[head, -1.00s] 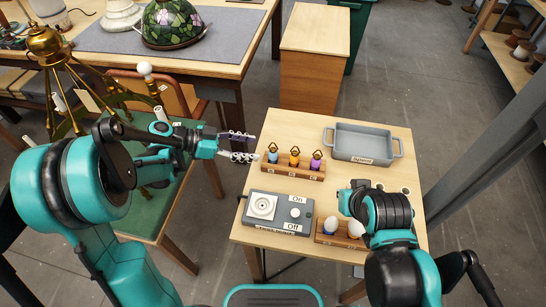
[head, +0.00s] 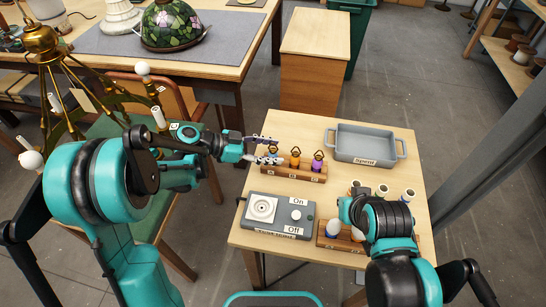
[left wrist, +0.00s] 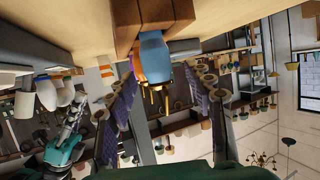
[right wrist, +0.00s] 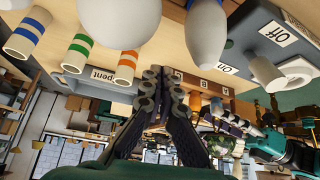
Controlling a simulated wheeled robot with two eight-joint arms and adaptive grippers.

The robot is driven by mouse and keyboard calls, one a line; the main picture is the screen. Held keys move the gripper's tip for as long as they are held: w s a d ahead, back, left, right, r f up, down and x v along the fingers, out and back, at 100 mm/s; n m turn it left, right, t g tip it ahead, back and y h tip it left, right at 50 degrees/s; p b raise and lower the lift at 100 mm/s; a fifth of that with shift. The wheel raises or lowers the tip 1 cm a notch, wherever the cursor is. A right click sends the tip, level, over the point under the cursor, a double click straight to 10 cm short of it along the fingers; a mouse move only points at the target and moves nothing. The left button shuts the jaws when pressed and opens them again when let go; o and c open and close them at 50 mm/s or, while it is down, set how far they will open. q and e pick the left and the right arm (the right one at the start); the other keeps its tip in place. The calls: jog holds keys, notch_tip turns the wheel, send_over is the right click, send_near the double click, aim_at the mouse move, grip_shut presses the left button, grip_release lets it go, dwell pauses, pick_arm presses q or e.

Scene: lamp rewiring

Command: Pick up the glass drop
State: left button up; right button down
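A wooden rack (head: 305,176) holds three upright glass drops with wire hooks. The orange drop (head: 295,161) stands in the middle and the purple drop (head: 317,164) on the right. The blue drop, leftmost, is mostly hidden behind my left gripper (head: 266,150) in the head view. In the left wrist view, the blue drop (left wrist: 153,52) shows upside down between the spread fingers of my left gripper (left wrist: 163,88), and a gap shows on each side. My right gripper (right wrist: 162,80) has its fingertips together and looks empty. It is hidden by my arm in the head view.
A grey tray labelled Spent (head: 362,144) stands at the table's back right. The On/Off tester box (head: 281,214) is in front of the rack. Bulbs (head: 333,228) stand in a rack near my right arm, with striped tubes (right wrist: 25,37) nearby. A brass chandelier (head: 50,55) stands left.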

pick_arm(q)
jog(key=c, duration=1.1)
jog(key=shift+r, duration=0.1)
jog(key=shift+c, duration=0.2)
notch_tip(320, 180, up, 9)
jog(key=p, duration=0.4)
jog(key=shift+r, duration=0.4)
